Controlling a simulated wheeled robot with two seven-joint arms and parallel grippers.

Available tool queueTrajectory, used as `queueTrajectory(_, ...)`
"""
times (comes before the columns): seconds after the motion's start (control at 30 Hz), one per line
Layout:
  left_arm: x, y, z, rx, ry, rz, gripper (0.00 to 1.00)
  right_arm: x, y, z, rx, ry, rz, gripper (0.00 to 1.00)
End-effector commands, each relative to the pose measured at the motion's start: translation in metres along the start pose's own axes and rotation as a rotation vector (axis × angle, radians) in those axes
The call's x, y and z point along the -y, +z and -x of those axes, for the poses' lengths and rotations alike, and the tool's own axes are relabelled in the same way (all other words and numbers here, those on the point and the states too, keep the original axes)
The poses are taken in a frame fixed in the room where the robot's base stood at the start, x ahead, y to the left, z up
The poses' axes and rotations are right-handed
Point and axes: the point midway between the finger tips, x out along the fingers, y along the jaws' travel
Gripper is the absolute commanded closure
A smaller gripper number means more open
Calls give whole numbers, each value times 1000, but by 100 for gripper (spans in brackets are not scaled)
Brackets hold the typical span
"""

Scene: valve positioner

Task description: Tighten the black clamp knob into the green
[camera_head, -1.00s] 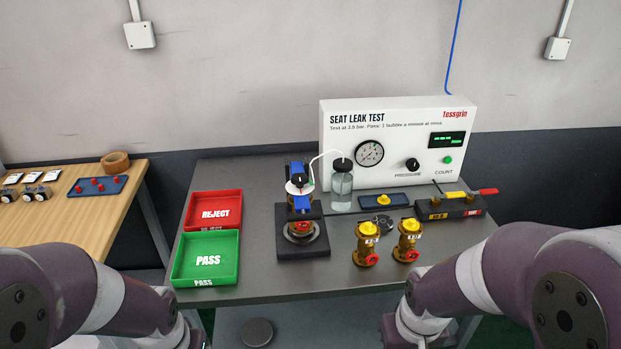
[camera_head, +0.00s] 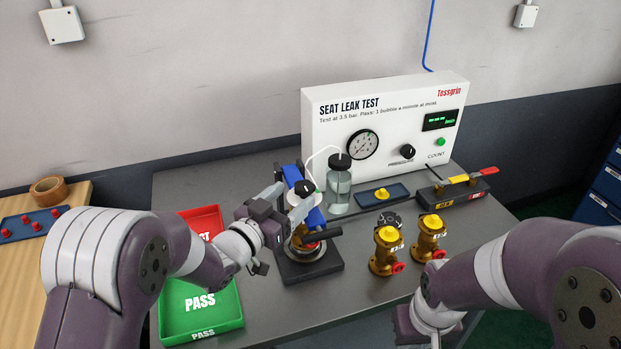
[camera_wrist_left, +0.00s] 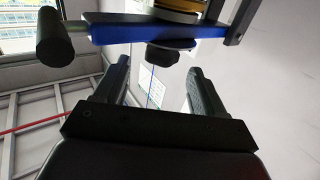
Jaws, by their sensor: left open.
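The black clamp knob (camera_head: 305,187) sits on a white disc (camera_head: 300,199) on top of the blue clamp (camera_head: 291,177). In the left wrist view the knob (camera_wrist_left: 162,55) shows at the blue bar (camera_wrist_left: 160,30), in line with the gap between my fingertips. My left gripper (camera_head: 284,202) is open at the clamp, its fingers pointing toward the knob. I cannot tell whether either finger touches it. The green mark on the disc is too small to make out. My right arm's wrist (camera_head: 432,315) is low at the right; its fingertips are hidden.
A capped bottle (camera_head: 339,190) with a white tube stands close right of the clamp. Two brass valves (camera_head: 387,246) stand further right. The green PASS tray (camera_head: 200,325) and red REJECT tray (camera_head: 205,219) lie left, partly behind my left arm. The test panel (camera_head: 325,140) stands behind.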

Motion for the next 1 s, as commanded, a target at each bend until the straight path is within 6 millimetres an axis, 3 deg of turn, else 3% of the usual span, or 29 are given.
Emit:
queueTrajectory(0.1,-1,0,-29,0,2,0,29,0,0,3,0,0,0,74)
queueTrajectory(0.3,0,0,-62,1,-1,0,29,0,-1,6,0,0,0,74)
queueTrajectory(0.5,0,0,-74,2,-1,0,29,0,-1,7,0,0,0,74)
queueTrajectory(0.73,0,0,-75,2,-2,0,29,0,-1,6,0,0,0,74)
queueTrajectory(0.77,0,0,-75,2,-2,0,33,0,-1,7,0,0,0,74)
queueTrajectory(0.9,0,0,-75,2,-2,0,78,0,-1,6,0,0,0,74)
queueTrajectory(1.0,0,1,-75,2,-2,0,81,0,-1,7,0,0,0,74)
